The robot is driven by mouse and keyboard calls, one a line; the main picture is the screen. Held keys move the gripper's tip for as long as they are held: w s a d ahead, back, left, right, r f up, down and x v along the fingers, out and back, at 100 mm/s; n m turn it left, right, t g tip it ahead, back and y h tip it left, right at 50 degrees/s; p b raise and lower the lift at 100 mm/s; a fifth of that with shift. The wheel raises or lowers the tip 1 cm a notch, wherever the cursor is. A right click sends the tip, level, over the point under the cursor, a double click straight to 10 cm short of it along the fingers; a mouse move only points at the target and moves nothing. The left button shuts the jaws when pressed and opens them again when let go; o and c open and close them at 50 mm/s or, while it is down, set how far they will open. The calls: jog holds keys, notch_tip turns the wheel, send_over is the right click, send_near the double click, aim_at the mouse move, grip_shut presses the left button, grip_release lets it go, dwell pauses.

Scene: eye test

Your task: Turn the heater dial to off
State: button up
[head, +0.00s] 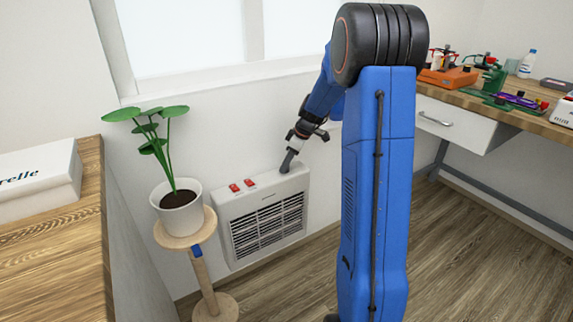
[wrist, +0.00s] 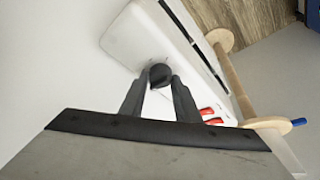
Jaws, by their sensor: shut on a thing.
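The white heater (head: 262,225) stands against the wall below the window, with a dark front grille and two red switches (head: 241,185) on its top. The heater also shows in the wrist view (wrist: 135,38), with the red switches (wrist: 211,115) at the right. My gripper (head: 288,162) reaches down to the right part of the heater's top. In the wrist view my gripper (wrist: 159,82) is shut on the round black dial (wrist: 160,74), one finger on each side. The dial's pointer and markings cannot be read.
A potted plant (head: 180,213) stands on a round wooden stand (head: 159,235) just left of the heater. A wooden surface with a white box (head: 40,185) is at the far left. A workbench (head: 500,108) with tools is at the right. The floor (head: 455,250) at right is clear.

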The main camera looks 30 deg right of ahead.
dwell(0.4)
jog(key=o, duration=1)
jog(key=v, duration=1.7)
jog(key=shift+r, duration=0.2)
